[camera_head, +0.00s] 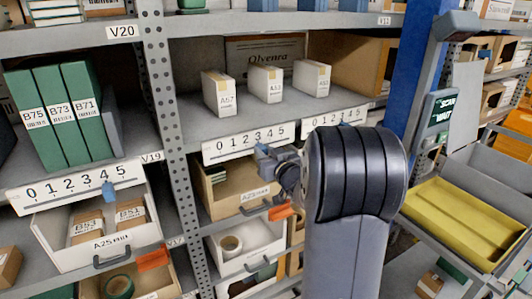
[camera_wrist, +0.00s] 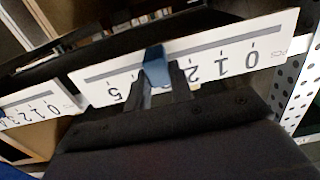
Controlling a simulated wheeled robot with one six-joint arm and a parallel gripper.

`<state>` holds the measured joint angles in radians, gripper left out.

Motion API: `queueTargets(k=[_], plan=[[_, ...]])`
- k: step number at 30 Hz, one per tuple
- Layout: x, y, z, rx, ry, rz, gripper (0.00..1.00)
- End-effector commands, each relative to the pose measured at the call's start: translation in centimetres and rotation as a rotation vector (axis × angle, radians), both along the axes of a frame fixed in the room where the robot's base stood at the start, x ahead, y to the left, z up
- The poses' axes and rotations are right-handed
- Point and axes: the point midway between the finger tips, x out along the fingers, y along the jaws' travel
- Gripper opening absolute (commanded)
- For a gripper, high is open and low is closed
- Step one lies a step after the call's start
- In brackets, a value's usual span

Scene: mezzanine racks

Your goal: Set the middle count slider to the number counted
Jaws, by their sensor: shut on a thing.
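The middle count slider is a white strip (camera_head: 228,149) numbered 0 to 5 on the shelf edge, and it shows upside down in the wrist view (camera_wrist: 225,48). Its blue knob (camera_wrist: 154,66) stands between my fingers. My gripper (camera_wrist: 162,84) is shut on the knob; in the head view my gripper (camera_head: 266,158) is at the right half of the strip. In the wrist view 0, 1, 2 and 5 show; the knob and fingers cover the 3 and 4 area, so the exact mark is unclear. Three white boxes (camera_head: 267,84) stand on the shelf above this strip.
A left strip (camera_head: 70,190) has its blue knob (camera_head: 109,190) near 4. A right strip (camera_head: 322,119) adjoins the middle one. A perforated post (camera_head: 160,90) stands left of the middle bay. Bins (camera_head: 240,198) sit below. A yellow tray (camera_head: 465,225) is at right.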

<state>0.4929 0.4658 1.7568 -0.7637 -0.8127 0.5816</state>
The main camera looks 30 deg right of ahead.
Motion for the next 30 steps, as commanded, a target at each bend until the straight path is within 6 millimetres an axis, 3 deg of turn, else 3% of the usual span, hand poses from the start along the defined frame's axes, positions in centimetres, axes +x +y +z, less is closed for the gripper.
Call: queueTargets(k=[7,12,24,25,30], plan=[[-0.1,4.9,-0.3,-0.001,-0.006,0.007,0.0],[-0.2,7.2,-0.2,-0.002,-0.005,0.004,0.0],[-0.3,7.7,0.1,0.001,-0.001,0.001,0.0],[-0.3,7.7,0.1,0.001,-0.001,0.001,0.24],[-0.3,7.7,0.0,0.001,-0.001,0.001,0.38]])
